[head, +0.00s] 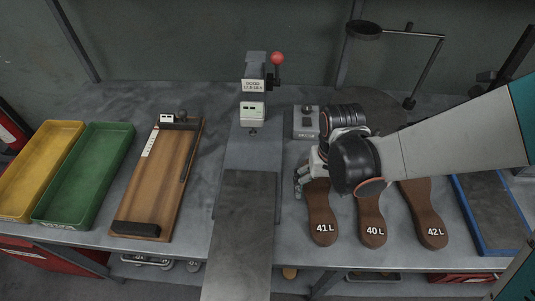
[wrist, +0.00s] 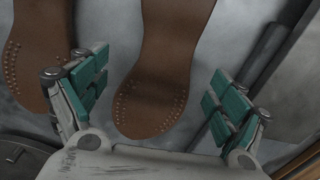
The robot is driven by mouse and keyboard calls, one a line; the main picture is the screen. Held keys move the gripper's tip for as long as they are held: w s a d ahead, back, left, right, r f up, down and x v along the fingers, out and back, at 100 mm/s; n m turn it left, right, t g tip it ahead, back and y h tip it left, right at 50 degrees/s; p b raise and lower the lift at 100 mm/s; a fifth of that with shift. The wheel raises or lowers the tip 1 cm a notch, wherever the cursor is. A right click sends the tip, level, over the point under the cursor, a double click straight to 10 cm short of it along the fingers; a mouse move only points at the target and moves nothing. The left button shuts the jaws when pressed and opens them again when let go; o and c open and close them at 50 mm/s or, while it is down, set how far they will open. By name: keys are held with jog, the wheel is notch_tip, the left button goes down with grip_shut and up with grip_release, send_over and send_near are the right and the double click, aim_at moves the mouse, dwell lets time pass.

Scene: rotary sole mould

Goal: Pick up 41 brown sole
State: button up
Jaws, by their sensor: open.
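The brown sole marked 41 L (head: 321,208) lies flat on the grey table in the head view, left of the soles marked 40 L (head: 373,212) and 42 L (head: 428,205). My gripper (head: 306,180) is over the far end of the 41 L sole and hides that end. In the wrist view my gripper (wrist: 157,75) is open and empty. The rounded, dotted end of a brown sole, apparently the 41 L (wrist: 152,95), lies between its fingers. Another sole, apparently the 40 L (wrist: 40,50), is at the left, partly behind the left finger.
A central press (head: 253,90) with a red-knobbed lever stands left of the soles. A wooden board (head: 165,180), a green tray (head: 90,175) and a yellow tray (head: 40,170) lie further left. A blue-edged tray (head: 490,210) is at the right. A ring stand (head: 410,35) rises behind.

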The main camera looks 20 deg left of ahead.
jog(key=shift+s+a+f+b, duration=0.1)
jog(key=shift+s+f+b, duration=0.15)
jog(key=shift+f, duration=0.25)
jog(key=shift+s+a+f+b, duration=0.1)
jog(key=shift+s+f+b, duration=0.1)
jog(key=shift+f, duration=0.25)
jog(key=shift+r, duration=0.1)
jog(key=c, duration=1.2)
jog(key=shift+w+r, duration=0.1)
